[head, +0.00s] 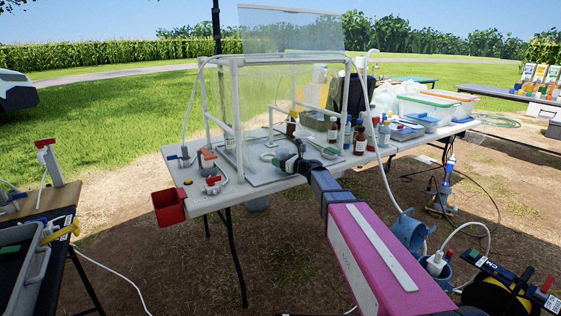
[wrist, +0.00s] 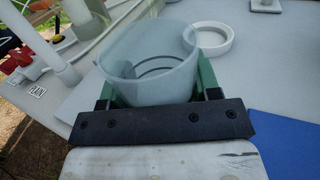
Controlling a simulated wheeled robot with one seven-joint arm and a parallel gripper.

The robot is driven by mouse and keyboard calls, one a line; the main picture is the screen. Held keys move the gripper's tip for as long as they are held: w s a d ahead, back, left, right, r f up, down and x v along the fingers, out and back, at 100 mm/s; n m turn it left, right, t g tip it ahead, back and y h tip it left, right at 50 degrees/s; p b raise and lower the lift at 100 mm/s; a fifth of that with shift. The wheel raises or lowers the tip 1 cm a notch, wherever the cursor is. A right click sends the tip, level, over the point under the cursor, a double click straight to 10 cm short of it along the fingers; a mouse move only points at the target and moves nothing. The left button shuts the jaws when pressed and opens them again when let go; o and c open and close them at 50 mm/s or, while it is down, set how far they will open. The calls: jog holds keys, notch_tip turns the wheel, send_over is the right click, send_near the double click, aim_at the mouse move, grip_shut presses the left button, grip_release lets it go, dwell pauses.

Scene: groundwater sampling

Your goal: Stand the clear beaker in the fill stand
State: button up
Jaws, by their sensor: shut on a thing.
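The clear beaker (wrist: 150,62) is a translucent round cup, upright and seen from above in the wrist view. My gripper (wrist: 152,92) is shut on it, with a green finger on each side. In the head view my gripper (head: 290,160) is over the front of the table, by the white-framed enclosure. A low white ring (wrist: 213,38) lies on the pale surface just beyond the beaker's right side. I cannot tell for certain which part is the fill stand. The beaker's base is partly hidden by my gripper.
The white frame with clear panels (head: 235,115) rises around the work spot. Red-handled valves (head: 213,184) stand to the left, with a red bin (head: 169,207) at the table edge. Several bottles (head: 360,138) crowd the right. A blue mat (wrist: 284,140) lies right of my gripper.

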jog(key=shift+f, duration=0.1)
jog(key=o, duration=0.9)
jog(key=shift+o, duration=0.2)
